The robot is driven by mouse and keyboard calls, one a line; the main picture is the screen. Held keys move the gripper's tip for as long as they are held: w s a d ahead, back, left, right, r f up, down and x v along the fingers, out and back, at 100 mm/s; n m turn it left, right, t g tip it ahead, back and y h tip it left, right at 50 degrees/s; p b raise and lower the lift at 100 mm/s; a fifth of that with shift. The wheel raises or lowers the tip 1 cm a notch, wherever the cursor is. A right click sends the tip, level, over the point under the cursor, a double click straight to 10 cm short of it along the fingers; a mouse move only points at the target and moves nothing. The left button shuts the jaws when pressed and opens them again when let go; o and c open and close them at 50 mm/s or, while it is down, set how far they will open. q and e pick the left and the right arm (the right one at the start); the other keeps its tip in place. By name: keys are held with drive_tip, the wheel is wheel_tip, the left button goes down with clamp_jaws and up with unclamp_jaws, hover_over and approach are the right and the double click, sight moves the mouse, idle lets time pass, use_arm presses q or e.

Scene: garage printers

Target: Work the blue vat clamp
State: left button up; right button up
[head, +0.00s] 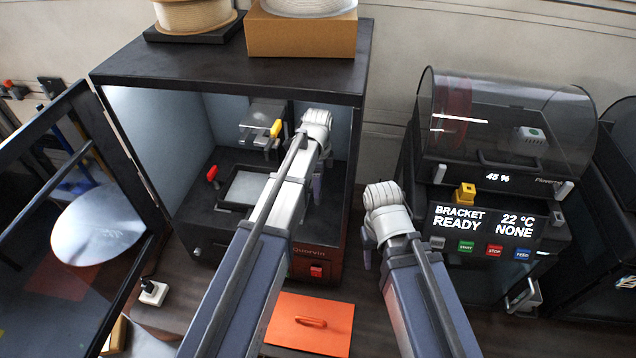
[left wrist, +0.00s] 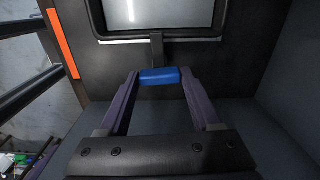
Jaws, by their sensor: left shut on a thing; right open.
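The blue vat clamp (left wrist: 160,76) shows in the left wrist view as a blue grip on a dark stem beside the vat frame. My left gripper (left wrist: 161,80) is shut on the blue grip, a finger at each end. In the head view my left arm reaches into the open printer cabinet, and its purple fingers (head: 318,186) show only in part; the blue clamp is hidden there. The vat (head: 247,188) is a pale plate in a dark frame; a red clamp (head: 212,173) stands at its left. My right gripper (head: 367,258), mostly hidden by its wrist, is open outside the cabinet.
The cabinet door (head: 120,130) stands open at the left. A yellow knob (head: 276,128) sits above the vat. An orange panel with a handle (head: 308,322) lies in front. A second printer (head: 490,180) with a display stands at the right, near my right arm.

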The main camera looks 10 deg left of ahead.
use_arm(q)
drive_tip(key=o, duration=1.4)
wheel_tip(320, 180, up, 8)
drive_tip(key=p, duration=0.8)
drive_tip(key=shift+f, duration=0.1)
